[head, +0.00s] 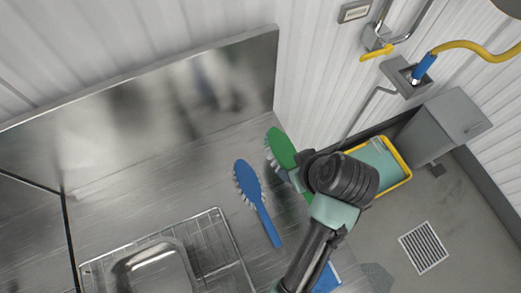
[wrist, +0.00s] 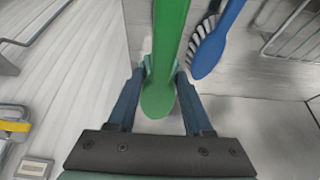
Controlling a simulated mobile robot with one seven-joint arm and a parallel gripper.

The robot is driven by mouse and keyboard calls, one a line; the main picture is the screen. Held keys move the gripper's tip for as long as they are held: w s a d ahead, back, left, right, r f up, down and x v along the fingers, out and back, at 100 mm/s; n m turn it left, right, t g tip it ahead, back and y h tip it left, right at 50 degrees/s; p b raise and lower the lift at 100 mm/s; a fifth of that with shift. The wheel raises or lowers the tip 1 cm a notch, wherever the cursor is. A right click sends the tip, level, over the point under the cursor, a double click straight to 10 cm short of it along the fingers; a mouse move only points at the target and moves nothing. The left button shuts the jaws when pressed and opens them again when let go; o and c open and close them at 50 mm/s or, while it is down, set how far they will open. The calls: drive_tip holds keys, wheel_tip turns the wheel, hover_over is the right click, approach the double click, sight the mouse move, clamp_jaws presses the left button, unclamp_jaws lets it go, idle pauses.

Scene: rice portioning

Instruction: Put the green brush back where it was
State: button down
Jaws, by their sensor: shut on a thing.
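The green brush (head: 280,147) shows its head with white bristles near the counter's back right corner in the head view. My gripper (head: 300,178) is shut on the green brush, and my arm hides the rest of it. In the wrist view the green brush (wrist: 171,45) runs between the two fingers of my gripper (wrist: 162,75), its rounded end toward the camera. I cannot tell whether it touches the counter. A blue brush (head: 248,182) lies on the counter left of the green one; it also shows in the wrist view (wrist: 216,42).
The steel counter (head: 130,205) holds a wire rack (head: 216,232) with a metal tray (head: 150,272) at the front. A steel backsplash (head: 150,105) and white ribbed wall stand behind. A yellow-rimmed bin (head: 402,160) and floor drain (head: 423,247) are at right. Counter left of the blue brush is clear.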

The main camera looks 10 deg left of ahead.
drive_tip(key=shift+w+a+f, duration=0.1)
drive_tip(key=shift+a+f, duration=0.05)
drive_tip(key=shift+f, duration=0.2)
hover_over(288, 187)
wheel_tip(288, 187, down, 4)
drive_tip(key=shift+f, duration=0.15)
drive_tip(key=shift+f+p, duration=0.4)
drive_tip(key=shift+f, duration=2.05)
drive_tip(key=shift+f, duration=0.1)
drive_tip(key=shift+c, duration=1.5)
unclamp_jaws()
